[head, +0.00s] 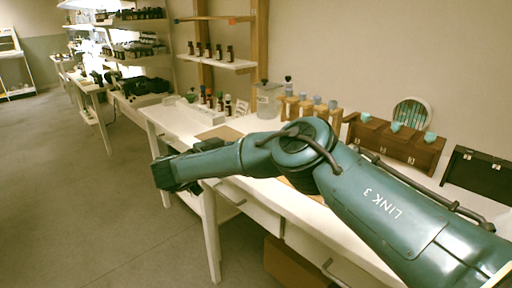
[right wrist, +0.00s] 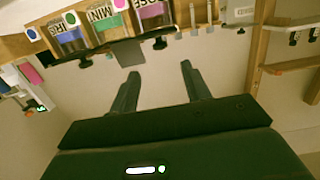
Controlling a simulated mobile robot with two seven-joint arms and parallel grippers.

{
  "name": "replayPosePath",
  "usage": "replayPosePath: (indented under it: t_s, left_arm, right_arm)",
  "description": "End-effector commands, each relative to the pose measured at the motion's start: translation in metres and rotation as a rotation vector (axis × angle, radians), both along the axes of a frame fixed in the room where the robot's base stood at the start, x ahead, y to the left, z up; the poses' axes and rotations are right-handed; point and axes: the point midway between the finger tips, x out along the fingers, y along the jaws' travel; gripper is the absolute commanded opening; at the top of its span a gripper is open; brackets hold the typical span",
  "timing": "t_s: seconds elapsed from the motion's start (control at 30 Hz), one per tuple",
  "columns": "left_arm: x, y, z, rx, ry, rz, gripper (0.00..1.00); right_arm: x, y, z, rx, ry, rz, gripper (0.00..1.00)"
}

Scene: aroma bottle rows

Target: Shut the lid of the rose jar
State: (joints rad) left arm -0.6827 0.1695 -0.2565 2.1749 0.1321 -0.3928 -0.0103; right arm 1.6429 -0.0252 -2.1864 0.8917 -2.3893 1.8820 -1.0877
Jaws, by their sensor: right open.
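The rose jar (right wrist: 157,22) shows at the top of the right wrist view, which looks upside down; its label reads ROSE and it has pink contents and a pink dot. A grey flat panel (right wrist: 128,52) juts from the row near the mint and rose jars; I cannot tell whether it is the rose lid. My right gripper (right wrist: 159,76) is open and empty, its two fingers apart from the row. In the head view its dark end (head: 170,177) is at the left, past the front edge of the bench. My left gripper is not in view.
The mint jar (right wrist: 109,27) and iris jar (right wrist: 70,38) stand beside the rose jar. In the head view the white bench (head: 180,122) carries small bottles, a clear jar (head: 268,100) and a brown box (head: 405,148). My arm hides much of the bench. Floor at the left is clear.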

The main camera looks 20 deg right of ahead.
Motion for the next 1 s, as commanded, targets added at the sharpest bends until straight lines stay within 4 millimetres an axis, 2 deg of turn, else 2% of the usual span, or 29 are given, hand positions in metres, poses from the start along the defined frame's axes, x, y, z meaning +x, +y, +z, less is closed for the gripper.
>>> replayPosePath:
  t_s: [0.1, 0.2, 0.53, 0.63, 0.67, 0.77, 0.87, 0.9, 1.0]
  left_arm:
    - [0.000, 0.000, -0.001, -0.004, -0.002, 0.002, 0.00]
    - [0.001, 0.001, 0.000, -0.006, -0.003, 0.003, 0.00]
    - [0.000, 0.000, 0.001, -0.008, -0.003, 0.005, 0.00]
    - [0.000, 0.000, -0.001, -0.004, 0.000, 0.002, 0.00]
    - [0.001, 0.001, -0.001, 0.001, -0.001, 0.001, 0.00]
    - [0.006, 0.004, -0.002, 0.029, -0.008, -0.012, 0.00]
    - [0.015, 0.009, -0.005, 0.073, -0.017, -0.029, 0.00]
    - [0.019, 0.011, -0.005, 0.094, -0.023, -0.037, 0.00]
    - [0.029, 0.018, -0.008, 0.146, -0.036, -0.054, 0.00]
  right_arm:
    - [-0.006, 0.014, 0.001, 0.001, 0.001, 0.001, 0.47]
    - [-0.008, 0.019, 0.002, 0.001, 0.001, 0.000, 0.47]
    - [-0.009, 0.021, 0.002, 0.000, 0.001, -0.001, 0.47]
    - [-0.010, 0.023, -0.008, 0.023, 0.022, 0.007, 0.47]
    - [-0.011, 0.024, -0.015, 0.042, 0.038, 0.011, 0.47]
    - [-0.019, 0.033, -0.059, 0.150, 0.126, 0.038, 0.47]
    - [-0.039, 0.051, -0.123, 0.332, 0.260, 0.066, 0.47]
    - [-0.051, 0.062, -0.150, 0.420, 0.317, 0.074, 0.47]
    - [-0.088, 0.093, -0.211, 0.650, 0.450, 0.075, 0.47]
